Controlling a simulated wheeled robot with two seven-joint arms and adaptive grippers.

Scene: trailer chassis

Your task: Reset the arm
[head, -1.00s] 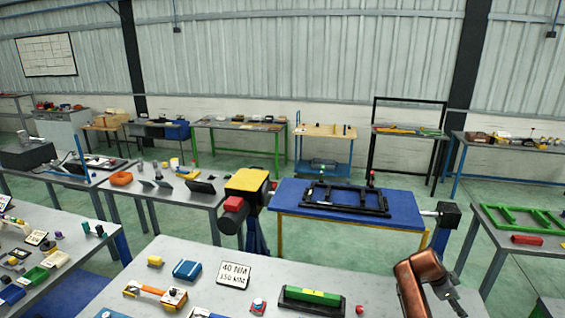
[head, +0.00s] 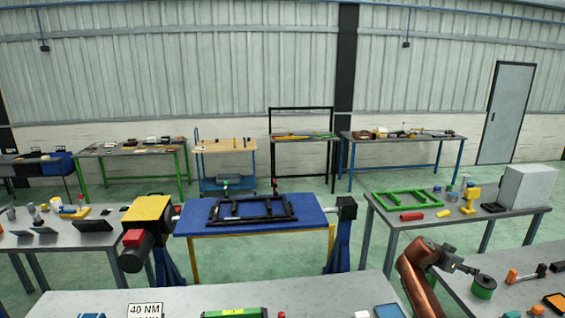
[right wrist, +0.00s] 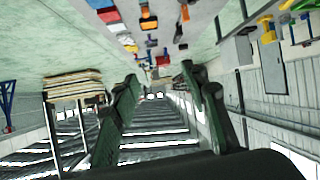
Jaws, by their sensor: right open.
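My right arm, in orange-brown and dark grey, rises at the lower right of the head view. Its right gripper (head: 474,269) points to the right, above the floor gap and the near edge of the right-hand bench. In the right wrist view the gripper (right wrist: 165,92) shows two dark green fingers spread wide apart with nothing between them. My left arm and left gripper are in neither view.
A blue table (head: 260,222) bears a black chassis frame (head: 252,208). A near grey bench (head: 230,300) carries a green-topped part (head: 236,313). Green floor lies between the tables.

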